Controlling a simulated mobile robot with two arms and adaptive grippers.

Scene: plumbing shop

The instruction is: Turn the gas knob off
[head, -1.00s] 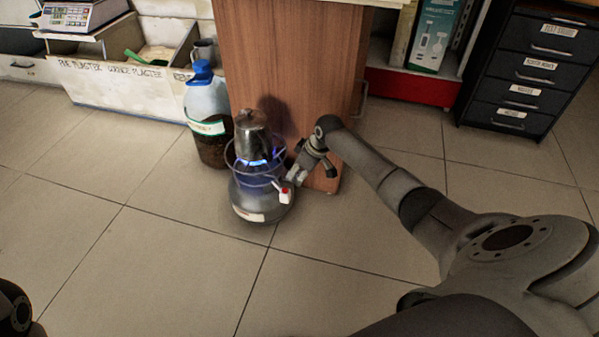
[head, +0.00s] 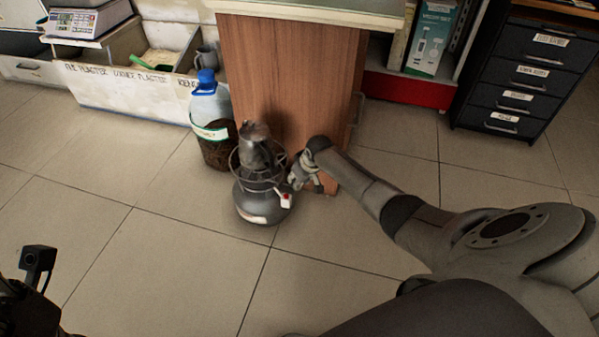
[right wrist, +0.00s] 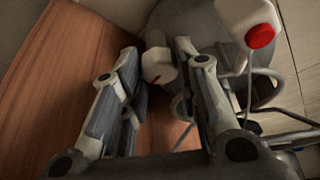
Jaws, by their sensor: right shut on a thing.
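A gas burner (head: 262,205) with a round grey tank and wire rings stands on the floor, a metal pot (head: 257,150) on top. No flame shows under the pot. My right gripper (head: 296,178) is at the burner's right side. In the right wrist view its two fingers (right wrist: 158,62) are closed around the white gas knob (right wrist: 157,66), which has a small red mark. A white part with a red button (right wrist: 261,36) is on the burner beside the gripper. Part of my left arm shows at the lower left; its fingers are not in view.
A wooden counter (head: 290,75) stands close behind the burner and gripper. A blue-and-clear jug (head: 210,105) stands left of the burner. Dark drawers (head: 515,85) are at the upper right. The tiled floor (head: 180,265) in front is clear.

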